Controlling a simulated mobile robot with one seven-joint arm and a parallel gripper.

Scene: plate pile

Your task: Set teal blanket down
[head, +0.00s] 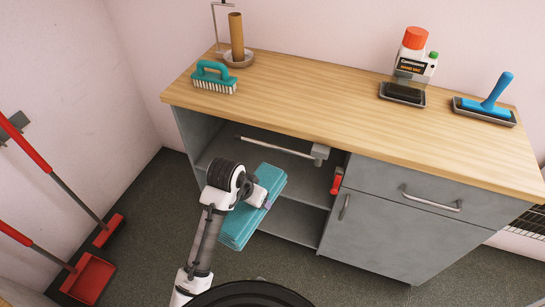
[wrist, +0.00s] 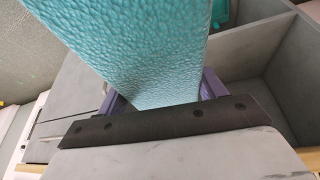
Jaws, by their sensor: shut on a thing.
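The teal blanket (head: 247,223) is a folded, flat, textured bundle in front of the open shelves of the grey cabinet (head: 392,238). It is tilted in the head view. My gripper (head: 262,198) is shut on the blanket near its middle right side. In the wrist view the blanket (wrist: 135,50) fills the upper middle and passes between the purple fingers of my gripper (wrist: 160,95). The fingertips are mostly hidden by the blanket. I cannot tell whether the blanket touches a shelf.
A red-handled item (head: 336,182) is by the shelf opening. A red dustpan (head: 88,278) stands at left. The lower shelf (head: 295,222) shows free room.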

